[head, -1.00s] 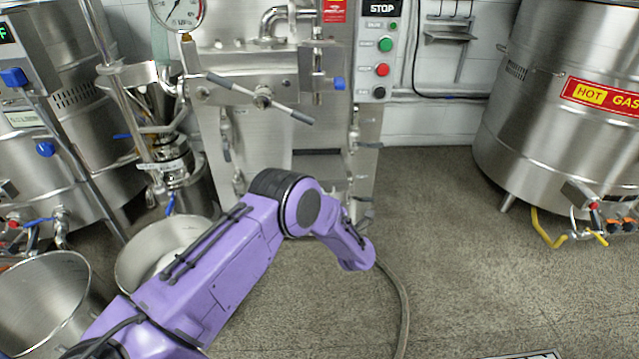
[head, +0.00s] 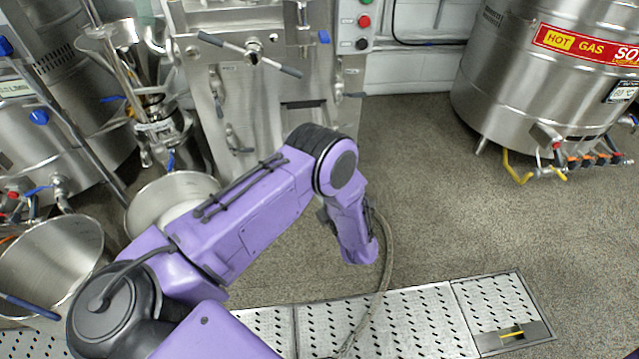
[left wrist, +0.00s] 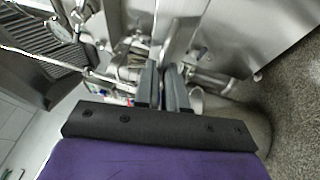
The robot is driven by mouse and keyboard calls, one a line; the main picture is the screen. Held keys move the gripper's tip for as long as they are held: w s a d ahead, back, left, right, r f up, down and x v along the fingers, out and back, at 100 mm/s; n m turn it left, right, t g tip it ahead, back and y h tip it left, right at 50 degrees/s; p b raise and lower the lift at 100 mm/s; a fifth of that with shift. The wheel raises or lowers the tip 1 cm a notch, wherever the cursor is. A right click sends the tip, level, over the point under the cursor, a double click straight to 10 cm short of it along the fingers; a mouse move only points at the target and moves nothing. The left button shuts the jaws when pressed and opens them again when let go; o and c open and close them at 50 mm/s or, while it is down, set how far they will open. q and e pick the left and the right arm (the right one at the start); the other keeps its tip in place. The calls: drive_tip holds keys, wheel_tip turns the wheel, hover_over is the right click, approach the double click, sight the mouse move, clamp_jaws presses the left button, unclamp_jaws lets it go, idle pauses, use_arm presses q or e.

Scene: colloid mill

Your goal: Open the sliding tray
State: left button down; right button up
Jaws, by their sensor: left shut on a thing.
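The steel colloid mill cabinet (head: 285,120) stands at the top middle of the head view, with a dark slot (head: 303,104) low in its front. I cannot pick out the sliding tray for certain in either view. My left arm reaches across the head view, and its gripper is hidden there. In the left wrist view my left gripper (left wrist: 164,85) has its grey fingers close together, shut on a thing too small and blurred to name. Steel pipes and cabinet faces show beyond the fingers. My right gripper is in neither view.
An open steel pot (head: 172,190) and another (head: 50,262) stand at the left. A large tank marked HOT GAS (head: 540,90) stands at the right. A perforated floor drain (head: 420,318) crosses the front. Grey floor (head: 440,215) lies clear between mill and drain.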

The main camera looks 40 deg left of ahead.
use_arm(q)
drive_tip(key=shift+w+d, duration=0.15)
drive_tip(key=c, duration=1.2)
unclamp_jaws()
drive_tip(key=v, duration=1)
drive_tip(key=shift+d+f, duration=0.1)
drive_tip(key=shift+d, duration=0.1)
